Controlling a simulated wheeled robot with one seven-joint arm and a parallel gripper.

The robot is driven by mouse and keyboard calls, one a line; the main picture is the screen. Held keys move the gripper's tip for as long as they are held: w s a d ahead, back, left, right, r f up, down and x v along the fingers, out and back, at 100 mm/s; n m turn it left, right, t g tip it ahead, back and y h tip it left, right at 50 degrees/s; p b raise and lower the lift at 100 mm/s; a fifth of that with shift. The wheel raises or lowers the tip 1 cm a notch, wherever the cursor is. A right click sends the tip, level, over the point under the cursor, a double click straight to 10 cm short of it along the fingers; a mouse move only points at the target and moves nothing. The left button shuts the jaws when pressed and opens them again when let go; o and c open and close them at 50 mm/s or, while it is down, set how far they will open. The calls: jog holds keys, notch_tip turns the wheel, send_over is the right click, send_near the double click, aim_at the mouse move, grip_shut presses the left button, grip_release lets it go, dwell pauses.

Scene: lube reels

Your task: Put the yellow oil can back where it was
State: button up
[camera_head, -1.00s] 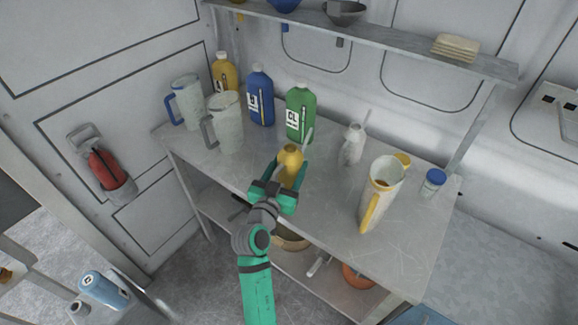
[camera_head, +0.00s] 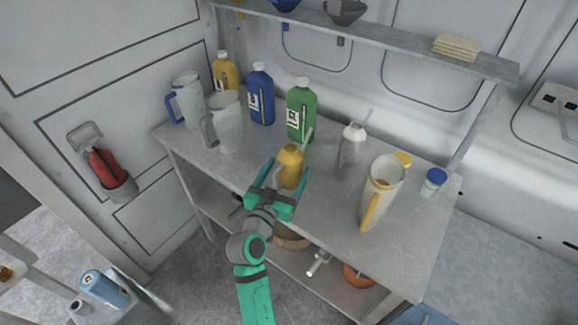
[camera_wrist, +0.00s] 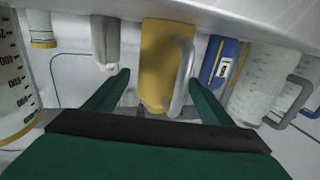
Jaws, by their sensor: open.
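The yellow oil can (camera_head: 291,162), with a thin grey spout, appears upright at the front middle of the metal workbench (camera_head: 325,210). Its base is partly hidden by my gripper, so contact with the bench top is not clear. My gripper (camera_head: 285,182) is open at the near side of the can, its green fingers pointing towards it. In the wrist view the can (camera_wrist: 160,65) and its grey handle (camera_wrist: 183,75) show beyond and between the spread fingers of my gripper (camera_wrist: 158,88). A gap shows on the left side of the can.
A green bottle (camera_head: 300,112) and a blue bottle (camera_head: 261,98) stand behind. Translucent jugs (camera_head: 228,125) are at left. A grey can (camera_head: 351,147) and a yellow-handled jug (camera_head: 382,190) stand at right. A shelf (camera_head: 410,48) hangs above.

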jog(key=v, duration=0.9)
jog(key=shift+s, duration=0.25)
jog(key=shift+a, duration=0.1)
